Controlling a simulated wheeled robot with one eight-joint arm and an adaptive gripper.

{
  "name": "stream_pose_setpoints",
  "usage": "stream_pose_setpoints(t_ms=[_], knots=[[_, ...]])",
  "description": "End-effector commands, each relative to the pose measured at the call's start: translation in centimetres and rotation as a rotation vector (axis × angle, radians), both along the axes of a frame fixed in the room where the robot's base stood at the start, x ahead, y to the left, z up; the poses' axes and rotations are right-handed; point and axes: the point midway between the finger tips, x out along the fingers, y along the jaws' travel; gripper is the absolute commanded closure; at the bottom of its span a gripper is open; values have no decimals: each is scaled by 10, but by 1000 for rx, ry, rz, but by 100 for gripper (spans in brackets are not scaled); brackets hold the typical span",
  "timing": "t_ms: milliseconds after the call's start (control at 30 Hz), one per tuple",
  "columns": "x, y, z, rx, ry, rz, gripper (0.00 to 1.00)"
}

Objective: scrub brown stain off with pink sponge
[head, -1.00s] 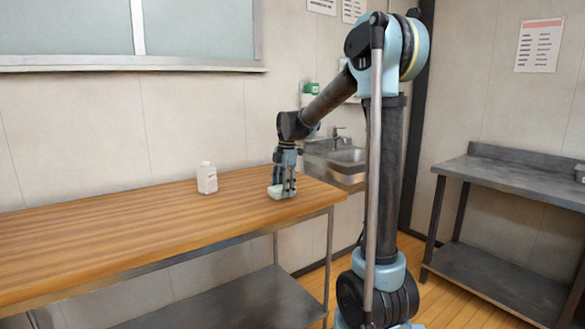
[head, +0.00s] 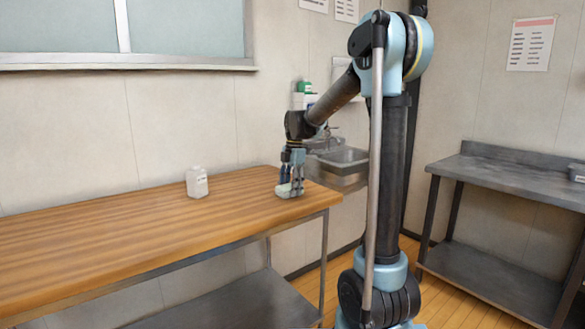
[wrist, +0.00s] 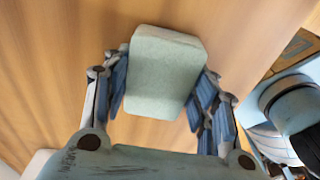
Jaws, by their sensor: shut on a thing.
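My gripper (head: 290,188) points down near the right end of the wooden table (head: 110,225). In the wrist view it (wrist: 163,75) is shut on a pale green block-shaped sponge (wrist: 165,72), with a finger on each side. In the head view the sponge (head: 288,193) is low at the tabletop; I cannot tell whether it touches the wood. No pink sponge shows, only this pale green one. I cannot make out a brown stain in either view; the sponge and gripper cover part of the tabletop.
A white bottle (head: 197,182) stands on the table left of my gripper. A metal sink (head: 343,160) is behind the table's right end, and a green-capped bottle (head: 303,88) shows above it. A grey metal bench (head: 500,178) stands at the right. The table's left part is clear.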

Motion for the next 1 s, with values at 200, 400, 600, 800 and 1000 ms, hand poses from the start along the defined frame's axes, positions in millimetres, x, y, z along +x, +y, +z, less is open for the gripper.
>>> stream_pose_setpoints(t_ms=[200, 400, 600, 800, 1000], knots=[[0, 0, 30, 0, -1, -1, 73], [0, -1, 48, 0, -1, -2, 73], [0, 0, 66, 0, -1, -1, 73], [-1, 2, 79, -1, -1, 2, 73], [-1, 4, 81, 0, -1, 5, 73]])
